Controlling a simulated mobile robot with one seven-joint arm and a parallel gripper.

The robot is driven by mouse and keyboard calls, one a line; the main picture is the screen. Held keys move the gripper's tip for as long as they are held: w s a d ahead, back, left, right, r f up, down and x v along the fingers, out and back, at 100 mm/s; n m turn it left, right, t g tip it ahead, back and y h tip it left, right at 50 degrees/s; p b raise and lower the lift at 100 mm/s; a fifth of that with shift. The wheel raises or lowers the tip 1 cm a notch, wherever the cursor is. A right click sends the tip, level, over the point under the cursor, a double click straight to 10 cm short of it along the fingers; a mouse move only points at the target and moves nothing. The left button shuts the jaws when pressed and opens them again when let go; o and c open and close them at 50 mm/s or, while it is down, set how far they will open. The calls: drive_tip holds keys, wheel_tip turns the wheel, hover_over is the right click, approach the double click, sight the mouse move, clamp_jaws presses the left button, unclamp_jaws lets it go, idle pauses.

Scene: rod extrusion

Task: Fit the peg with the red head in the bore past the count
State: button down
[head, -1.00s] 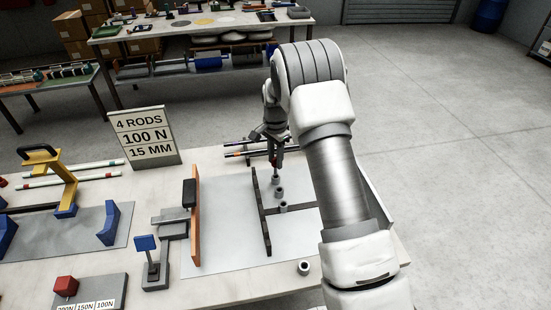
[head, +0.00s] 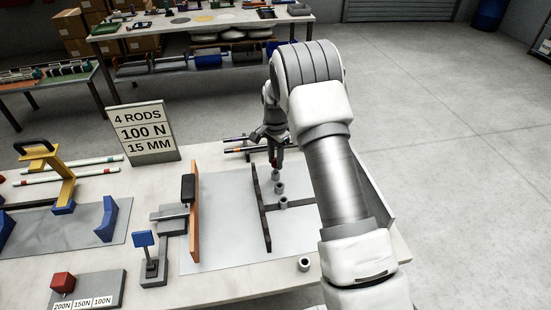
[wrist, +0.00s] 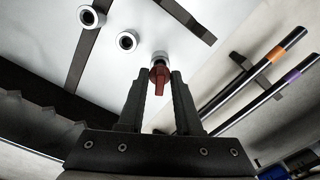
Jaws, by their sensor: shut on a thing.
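My gripper (wrist: 158,88) is shut on the red head (wrist: 157,78) of the peg, which sits between the two fingertips. In the wrist view a round grey metal piece (wrist: 161,57) shows right at the end of the red head; I cannot tell whether it is the peg's own collar or a bore piece. The peg's shaft is hidden. In the head view my gripper (head: 274,150) points down over the grey sheet, with a little red showing below it. Grey hollow cylinders (head: 279,187) (head: 283,202) stand just in front of it.
Dark bars (head: 262,212) lie beside the cylinders. Another hollow cylinder (head: 304,264) stands near the table's front edge. An orange upright plate (head: 194,215) stands to the left. A sign (head: 146,130) reads 4 rods, 100 N, 15 mm. Dark banded rods (wrist: 270,85) lie close to my gripper.

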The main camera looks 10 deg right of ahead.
sight(275, 159)
drive_tip(key=shift+f+b, duration=0.4)
drive_tip(key=shift+f, duration=0.3)
drive_tip(key=c, duration=0.5)
unclamp_jaws()
wheel_tip(275, 159, up, 18)
drive_tip(key=shift+f+p, duration=0.25)
drive_tip(key=shift+p, duration=0.15)
